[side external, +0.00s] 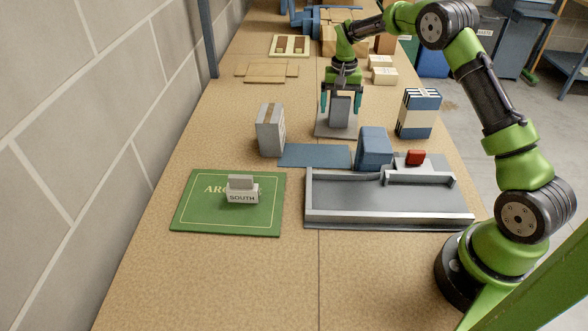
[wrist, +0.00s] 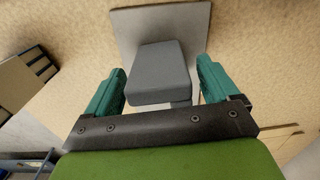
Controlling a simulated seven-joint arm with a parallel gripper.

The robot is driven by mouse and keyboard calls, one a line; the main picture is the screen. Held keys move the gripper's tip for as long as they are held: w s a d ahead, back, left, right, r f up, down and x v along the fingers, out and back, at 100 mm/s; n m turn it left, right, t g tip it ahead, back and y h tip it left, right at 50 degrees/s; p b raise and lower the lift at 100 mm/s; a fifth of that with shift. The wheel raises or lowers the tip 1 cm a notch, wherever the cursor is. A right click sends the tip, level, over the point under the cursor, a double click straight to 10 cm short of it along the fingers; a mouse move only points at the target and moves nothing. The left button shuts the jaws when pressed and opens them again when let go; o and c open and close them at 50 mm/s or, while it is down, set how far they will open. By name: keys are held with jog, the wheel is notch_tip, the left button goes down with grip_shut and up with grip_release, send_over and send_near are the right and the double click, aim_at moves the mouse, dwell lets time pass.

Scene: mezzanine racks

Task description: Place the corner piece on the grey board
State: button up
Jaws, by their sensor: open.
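A dark grey block (side external: 340,111), which looks to be the corner piece, stands on the light grey board (side external: 322,131) toward the back middle of the table. My gripper (side external: 340,106) is above the board with its teal fingers apart, one on each side of the block. In the wrist view, the block (wrist: 158,70) lies between the open fingers of my gripper (wrist: 160,76), with gaps on both sides. The board (wrist: 192,22) shows behind it. The block's lower part is partly hidden by my gripper's palm.
A grey box (side external: 270,130) and a blue-white box (side external: 418,113) flank the board. A green board (side external: 200,215) carries a SOUTH block (side external: 242,193).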

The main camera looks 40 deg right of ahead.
notch_tip(320, 180, up, 10)
jog(key=shift+r, duration=0.2)
jog(key=s+a+r+n+t, duration=0.2)
jog(key=s+a+r+t, duration=0.1)
jog(key=s+a+r, duration=0.85)
jog(key=s+a+f+n+t+y, duration=0.1)
jog(key=s+a, duration=0.3)
jog(key=s, duration=0.4)
jog(key=s+a+f+n+t+y, duration=0.1)
jog(key=s+a+n+t, duration=0.1)
jog(key=s, duration=0.6)
jog(key=shift+s+a+f+t, duration=0.3)
jog(key=shift+a+t, duration=0.3)
jog(key=shift+a, duration=0.4)
